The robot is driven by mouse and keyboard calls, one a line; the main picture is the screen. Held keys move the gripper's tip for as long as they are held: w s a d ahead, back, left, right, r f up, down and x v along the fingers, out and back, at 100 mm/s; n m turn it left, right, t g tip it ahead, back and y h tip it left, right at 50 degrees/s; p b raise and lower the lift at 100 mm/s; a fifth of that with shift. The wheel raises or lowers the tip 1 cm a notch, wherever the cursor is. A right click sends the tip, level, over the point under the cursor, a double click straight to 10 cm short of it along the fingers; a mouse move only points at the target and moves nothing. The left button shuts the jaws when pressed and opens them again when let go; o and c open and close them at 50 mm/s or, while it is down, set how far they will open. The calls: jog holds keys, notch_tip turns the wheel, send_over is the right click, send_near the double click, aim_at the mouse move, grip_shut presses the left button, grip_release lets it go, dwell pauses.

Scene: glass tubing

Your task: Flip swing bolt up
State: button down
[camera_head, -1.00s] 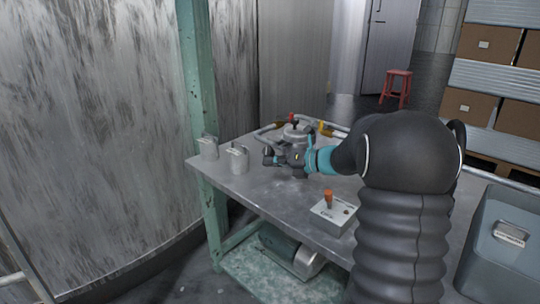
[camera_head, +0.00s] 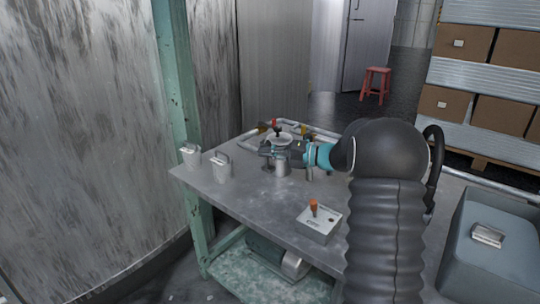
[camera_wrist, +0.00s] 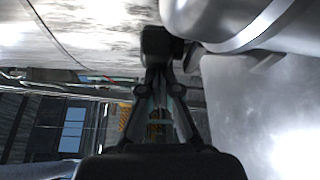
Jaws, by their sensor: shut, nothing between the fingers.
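A small metal vessel (camera_head: 281,167) with a round lid (camera_head: 279,140) and a dark knob on top stands on the grey table (camera_head: 245,205). My gripper (camera_head: 267,150) is at the vessel's upper front side, just below the lid, and hides part of it. In the wrist view, my gripper (camera_wrist: 162,42) has its fingers brought together with nothing seen between them. A shiny rounded metal body (camera_wrist: 245,22) is beside the fingertips, with a dark piece near them. I cannot clearly make out the swing bolt or its angle.
Two light-grey canisters (camera_head: 191,155) (camera_head: 221,168) stand at the table's left end. A control box (camera_head: 318,224) with an orange lever is at the front. A grey bin (camera_head: 505,235) is at the right. Metal rails edge the table's back. The table's front left is clear.

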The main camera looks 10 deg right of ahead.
jog(key=shift+w+d+r, duration=0.1)
jog(key=shift+w+d, duration=0.1)
jog(key=shift+d, duration=0.05)
jog(key=shift+w+d, duration=0.1)
dwell(0.4)
jog(key=shift+r, duration=0.1)
notch_tip(320, 180, up, 10)
dwell(0.4)
